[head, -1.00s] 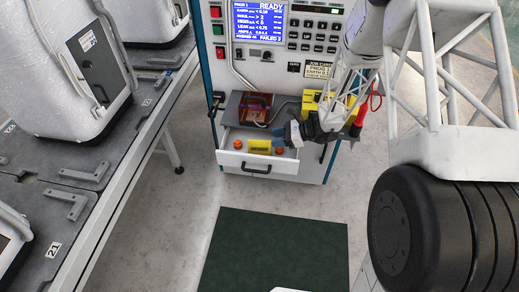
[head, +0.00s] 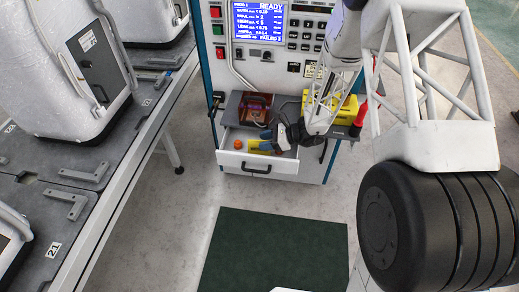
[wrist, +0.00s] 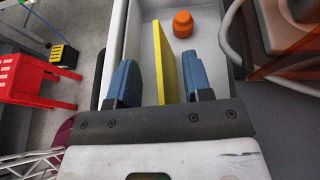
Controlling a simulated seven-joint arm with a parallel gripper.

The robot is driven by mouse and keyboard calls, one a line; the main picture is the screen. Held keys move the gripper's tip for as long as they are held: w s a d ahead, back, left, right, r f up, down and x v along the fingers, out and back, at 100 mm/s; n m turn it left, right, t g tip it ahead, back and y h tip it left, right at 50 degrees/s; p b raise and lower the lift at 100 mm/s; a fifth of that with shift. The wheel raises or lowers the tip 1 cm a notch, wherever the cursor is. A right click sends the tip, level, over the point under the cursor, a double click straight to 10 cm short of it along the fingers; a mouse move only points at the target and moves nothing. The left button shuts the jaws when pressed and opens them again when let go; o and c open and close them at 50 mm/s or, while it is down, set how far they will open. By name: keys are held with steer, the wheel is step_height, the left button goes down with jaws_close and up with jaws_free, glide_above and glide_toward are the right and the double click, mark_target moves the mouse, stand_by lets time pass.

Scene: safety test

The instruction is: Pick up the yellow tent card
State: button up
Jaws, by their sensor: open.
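The yellow tent card (head: 254,146) stands in the open white drawer (head: 229,159) in the head view. It also shows in the wrist view as a thin upright yellow strip (wrist: 164,55), seen nearly edge-on. My gripper (head: 266,138) is over the right part of the drawer and hides part of the card. In the wrist view my blue fingers (wrist: 158,72) are apart, one on each side of the card. The card lies between them, closer to the right finger. I cannot tell whether that finger touches it.
An orange knob-like object (head: 238,145) lies in the drawer left of the card; one also shows in the wrist view (wrist: 183,24). A brown-orange unit (head: 255,105) and a yellow box (head: 345,113) stand above the drawer. A red stool-like frame (wrist: 30,78) is at left in the wrist view.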

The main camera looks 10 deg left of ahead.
steer(key=shift+a+f, duration=0.3)
steer(key=shift+a, duration=0.35)
jaws_close()
